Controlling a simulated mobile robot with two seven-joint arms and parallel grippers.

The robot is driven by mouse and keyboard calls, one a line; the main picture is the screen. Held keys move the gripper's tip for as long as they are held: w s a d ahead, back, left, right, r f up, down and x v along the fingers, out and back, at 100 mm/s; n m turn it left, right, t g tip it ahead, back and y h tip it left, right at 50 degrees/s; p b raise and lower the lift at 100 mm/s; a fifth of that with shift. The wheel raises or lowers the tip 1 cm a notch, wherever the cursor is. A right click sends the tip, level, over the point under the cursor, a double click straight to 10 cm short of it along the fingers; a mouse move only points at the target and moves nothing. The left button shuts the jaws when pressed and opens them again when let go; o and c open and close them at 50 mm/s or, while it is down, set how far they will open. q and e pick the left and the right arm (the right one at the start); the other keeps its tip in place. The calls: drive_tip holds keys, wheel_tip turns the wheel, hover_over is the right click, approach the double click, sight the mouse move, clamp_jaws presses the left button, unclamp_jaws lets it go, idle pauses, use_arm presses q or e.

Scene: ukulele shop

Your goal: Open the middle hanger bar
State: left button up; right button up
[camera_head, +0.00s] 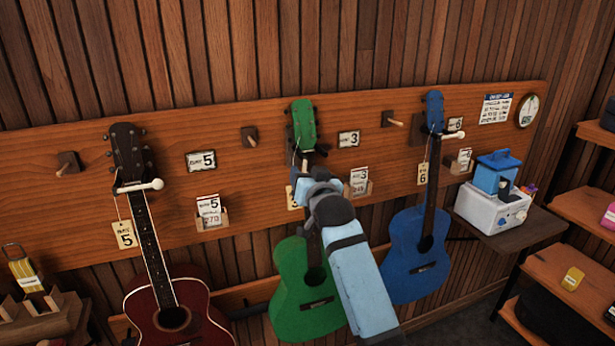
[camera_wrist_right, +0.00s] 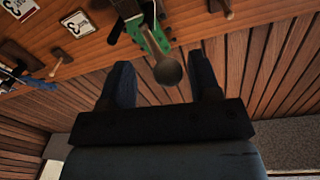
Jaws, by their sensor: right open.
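The middle hanger holds a green ukulele (camera_head: 300,270), whose headstock (camera_head: 303,125) is near the top of the orange-brown wall board. My right gripper (camera_head: 312,182) is in front of its neck, just below the headstock, and hides most of the middle hanger bar. In the right wrist view the bar's round, shadowed knob (camera_wrist_right: 167,72) shows between the two open fingers of my right gripper (camera_wrist_right: 166,75), beside the green headstock (camera_wrist_right: 150,35). Whether a finger touches the knob cannot be told. My left gripper is not in view.
A dark red ukulele (camera_head: 172,300) hangs at left and a blue ukulele (camera_head: 415,250) at right, each with a white-knobbed bar across its neck. Wooden pegs (camera_head: 250,137) and card holders (camera_head: 212,213) stick out from the board. A shelf at right bears a white-and-blue box (camera_head: 492,208).

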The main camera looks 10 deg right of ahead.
drive_tip(key=s+d+b, duration=0.1)
drive_tip(key=s+b, duration=0.1)
drive_tip(key=s, duration=0.5)
drive_tip(key=shift+f, duration=0.1)
